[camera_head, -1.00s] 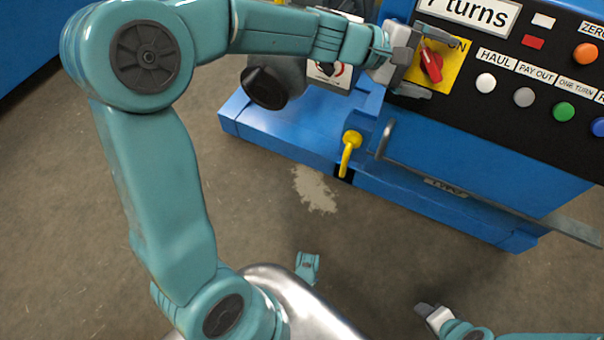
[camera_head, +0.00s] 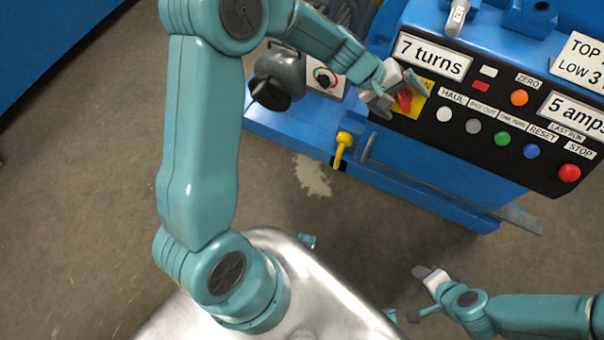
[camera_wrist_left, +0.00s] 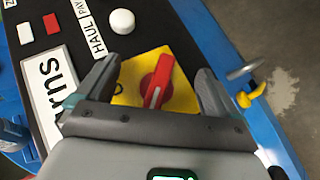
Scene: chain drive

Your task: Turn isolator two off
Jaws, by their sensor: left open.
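A red rotary handle (camera_head: 405,99) sits on a yellow plate (camera_head: 424,86) at the left end of the black control panel. In the head view my left gripper (camera_head: 402,97) is at this handle and partly covers it and the plate's lettering. In the left wrist view the red handle (camera_wrist_left: 157,83) stands on the yellow plate (camera_wrist_left: 128,97) between the two spread fingers of my left gripper (camera_wrist_left: 158,70). Gaps show on both sides of the handle. No isolator number is readable. My right gripper (camera_head: 425,273) is low at the right, away from the panel; its jaw gap is unclear.
The black panel has several buttons, including white (camera_head: 444,114), green (camera_head: 502,139) and red stop (camera_head: 569,172). A "7 turns" display (camera_head: 433,57) is above the plate. Open floor lies in front.

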